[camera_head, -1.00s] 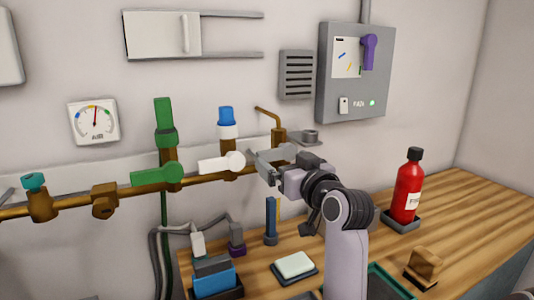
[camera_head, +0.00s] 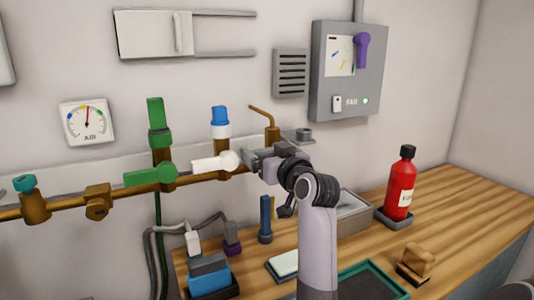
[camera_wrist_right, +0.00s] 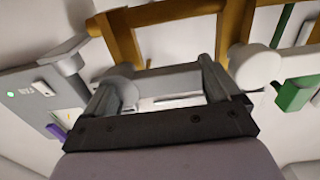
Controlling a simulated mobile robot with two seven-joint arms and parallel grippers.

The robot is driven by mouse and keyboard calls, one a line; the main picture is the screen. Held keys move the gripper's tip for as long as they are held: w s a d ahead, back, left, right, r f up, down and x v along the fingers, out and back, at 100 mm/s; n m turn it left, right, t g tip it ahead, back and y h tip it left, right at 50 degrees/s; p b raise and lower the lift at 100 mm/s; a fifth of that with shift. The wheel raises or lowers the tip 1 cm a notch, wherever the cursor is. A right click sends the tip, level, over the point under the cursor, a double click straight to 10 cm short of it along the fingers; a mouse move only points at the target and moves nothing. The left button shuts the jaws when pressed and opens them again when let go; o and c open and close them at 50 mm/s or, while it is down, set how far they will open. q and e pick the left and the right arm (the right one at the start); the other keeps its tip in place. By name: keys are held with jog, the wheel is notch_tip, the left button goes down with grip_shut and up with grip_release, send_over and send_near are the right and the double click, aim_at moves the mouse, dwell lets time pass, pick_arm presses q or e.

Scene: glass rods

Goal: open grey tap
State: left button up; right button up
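The grey tap's lever (camera_wrist_right: 165,78) shows in the right wrist view as a grey bar with a round hub, lying crosswise between my right gripper's fingers. My right gripper (camera_wrist_right: 160,88) is open around it; I cannot tell whether the fingers touch it. In the head view my right gripper (camera_head: 256,163) is at the right end of the brass pipe (camera_head: 70,203), just right of the white tap (camera_head: 215,163), and largely hides the grey tap. My left gripper is not in view.
The white tap is close beside my right gripper, with the green tap (camera_head: 150,177) farther left. A grey panel (camera_head: 348,80) hangs on the wall to the right. A red bottle (camera_head: 401,190) stands on the wooden bench (camera_head: 460,205).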

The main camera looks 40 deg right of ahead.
jog(key=shift+c, duration=1.2)
jog(key=shift+d+f+n+p, duration=0.1)
jog(key=shift+f+n+p, duration=0.25)
jog(key=shift+n, duration=0.6)
jog(key=shift+f+n+p, duration=0.25)
jog(key=shift+n+p, duration=0.1)
jog(key=shift+n, duration=0.55)
jog(key=shift+d+f+n+p, duration=0.1)
jog(key=shift+f+n+p, duration=0.25)
jog(key=shift+n, duration=0.6)
jog(key=o, duration=1.2)
jog(key=shift+b+v, duration=0.5)
jog(key=shift+v, duration=3.15)
jog(key=shift+r, duration=0.1)
